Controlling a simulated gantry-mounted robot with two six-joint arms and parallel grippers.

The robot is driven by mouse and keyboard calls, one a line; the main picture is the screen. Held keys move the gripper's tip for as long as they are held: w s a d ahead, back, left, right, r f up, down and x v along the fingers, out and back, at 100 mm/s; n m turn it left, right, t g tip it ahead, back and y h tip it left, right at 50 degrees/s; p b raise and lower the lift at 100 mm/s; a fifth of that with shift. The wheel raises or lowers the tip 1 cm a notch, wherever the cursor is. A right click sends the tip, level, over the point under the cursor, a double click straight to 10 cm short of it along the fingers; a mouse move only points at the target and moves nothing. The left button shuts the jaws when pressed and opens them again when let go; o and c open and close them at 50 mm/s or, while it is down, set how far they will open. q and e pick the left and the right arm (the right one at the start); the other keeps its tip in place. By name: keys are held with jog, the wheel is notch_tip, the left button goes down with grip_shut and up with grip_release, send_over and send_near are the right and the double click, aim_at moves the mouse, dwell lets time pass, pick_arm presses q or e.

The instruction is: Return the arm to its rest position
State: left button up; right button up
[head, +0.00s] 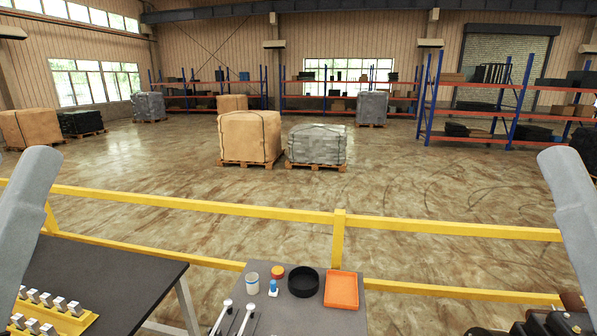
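My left arm (27,190) comes down along the left edge of the head view as a grey link. My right arm (577,205) comes down along the right edge in much the same way. Both links hang roughly mirrored, apart from the tables' objects.
A small grey table (308,312) holds a white cup, a red-orange jar, a blue piece, a black round dish (304,282), an orange tray (341,290) and two white-headed tools. A dark table (110,275) bears a yellow rack (75,322) of metal blocks. Yellow railing (200,207) crosses behind.

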pick_arm(q)
notch_tip(320, 180, up, 17)
jog(key=p, duration=1.3)
pick_arm(e)
notch_tip(320, 180, up, 17)
pick_arm(q)
notch_tip(320, 180, down, 30)
jog(key=b, duration=3)
jog(key=shift+f, duration=0.15)
pick_arm(e)
notch_tip(320, 180, down, 30)
jog(key=shift+f, duration=0.15)
